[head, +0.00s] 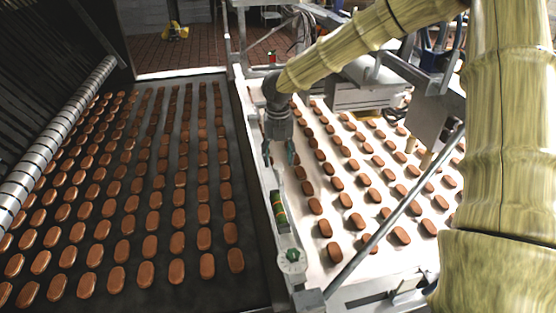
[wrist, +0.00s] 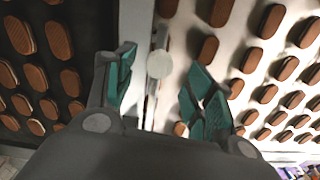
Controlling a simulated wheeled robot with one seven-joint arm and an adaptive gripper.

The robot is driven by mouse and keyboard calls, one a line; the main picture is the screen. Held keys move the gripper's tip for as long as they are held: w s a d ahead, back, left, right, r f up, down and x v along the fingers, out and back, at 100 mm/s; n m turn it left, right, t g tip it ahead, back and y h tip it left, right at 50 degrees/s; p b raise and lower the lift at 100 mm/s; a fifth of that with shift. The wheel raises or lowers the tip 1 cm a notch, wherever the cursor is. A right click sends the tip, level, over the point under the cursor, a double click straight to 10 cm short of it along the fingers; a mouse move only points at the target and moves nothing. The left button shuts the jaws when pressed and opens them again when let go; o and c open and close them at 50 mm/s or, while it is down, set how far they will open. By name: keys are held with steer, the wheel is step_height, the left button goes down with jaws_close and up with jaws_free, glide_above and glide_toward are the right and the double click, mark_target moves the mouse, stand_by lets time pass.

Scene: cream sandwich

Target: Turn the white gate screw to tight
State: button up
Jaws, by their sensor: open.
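My gripper (head: 280,157) is open above the light rail between the dark belt and the white belt. In the wrist view its two teal-padded fingers (wrist: 160,68) stand apart. A white round knob (wrist: 159,64), which looks like the gate screw, lies between the fingertips in that view, with a visible gap on each side. I cannot tell its height relative to the fingertips or how tight it is. In the head view I cannot make out this knob near the gripper. A white round dial with a green mark (head: 292,256) sits nearer on the rail.
The dark belt (head: 250,290) at left and the white belt (head: 345,240) at right carry rows of brown biscuits. A striped coloured piece (head: 279,211) lies along the rail (head: 262,188). A slanted metal bar (head: 395,215) crosses above the white belt.

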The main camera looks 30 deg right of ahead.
steer(key=shift+f, duration=1.45)
steer(key=c, duration=1.1)
